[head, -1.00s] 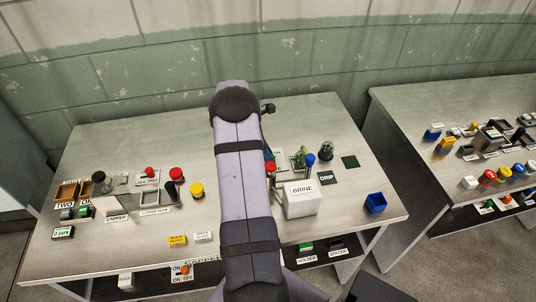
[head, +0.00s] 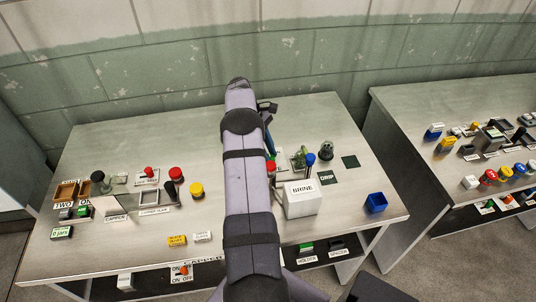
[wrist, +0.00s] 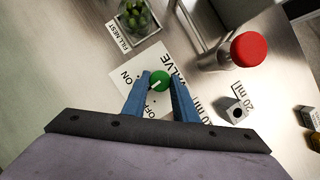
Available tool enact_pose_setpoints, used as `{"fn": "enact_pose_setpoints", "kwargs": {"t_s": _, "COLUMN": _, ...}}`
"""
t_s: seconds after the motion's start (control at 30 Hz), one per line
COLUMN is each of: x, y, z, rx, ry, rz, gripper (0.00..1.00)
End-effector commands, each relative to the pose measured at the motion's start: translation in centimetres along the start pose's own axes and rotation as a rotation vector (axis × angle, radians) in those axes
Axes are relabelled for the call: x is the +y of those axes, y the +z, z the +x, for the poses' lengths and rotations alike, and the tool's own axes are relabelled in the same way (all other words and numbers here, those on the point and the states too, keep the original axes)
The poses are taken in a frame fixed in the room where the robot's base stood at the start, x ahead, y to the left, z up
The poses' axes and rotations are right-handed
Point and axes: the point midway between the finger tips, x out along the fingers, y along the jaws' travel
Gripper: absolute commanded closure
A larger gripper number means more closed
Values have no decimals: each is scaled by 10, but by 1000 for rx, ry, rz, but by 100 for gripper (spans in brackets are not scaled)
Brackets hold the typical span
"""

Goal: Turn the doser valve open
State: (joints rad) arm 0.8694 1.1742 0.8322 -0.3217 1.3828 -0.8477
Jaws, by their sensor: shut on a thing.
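The doser valve is a round green knob (wrist: 160,79) with a white pointer mark, on a white plate (wrist: 128,73) lettered ON, OFF and VALVE. The pointer mark slants toward the lower left of the wrist view, roughly between the ON and OFF words. My gripper (wrist: 161,84) has its two blue fingers on either side of the knob, shut on it. In the head view my own arm hides the knob and most of the gripper; only part of a blue finger (head: 270,143) shows beside the arm.
A glass jar of green items (wrist: 136,16) stands by the FILL NEST label (wrist: 118,36). A red-topped post (wrist: 248,49) rises close to the right finger. A grey block (wrist: 232,110) lies near the 20 ml label. A white BRINE box (head: 302,203) stands nearer the table's front.

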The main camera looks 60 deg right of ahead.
Motion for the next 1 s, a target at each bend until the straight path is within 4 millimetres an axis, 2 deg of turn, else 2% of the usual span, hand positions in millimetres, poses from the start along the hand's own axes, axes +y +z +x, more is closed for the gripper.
{"fn": "enact_pose_setpoints", "kwargs": {"t_s": 0.13, "x": 2, "y": 0, "z": 1, "rx": 1, "ry": -45, "rz": 114, "gripper": 97}}
{"fn": "enact_pose_setpoints", "kwargs": {"t_s": 0.4, "x": 3, "y": 0, "z": 0, "rx": 0, "ry": -95, "rz": 233, "gripper": 97}}
{"fn": "enact_pose_setpoints", "kwargs": {"t_s": 1.0, "x": 3, "y": 1, "z": -1, "rx": 1, "ry": -133, "rz": 326, "gripper": 97}}
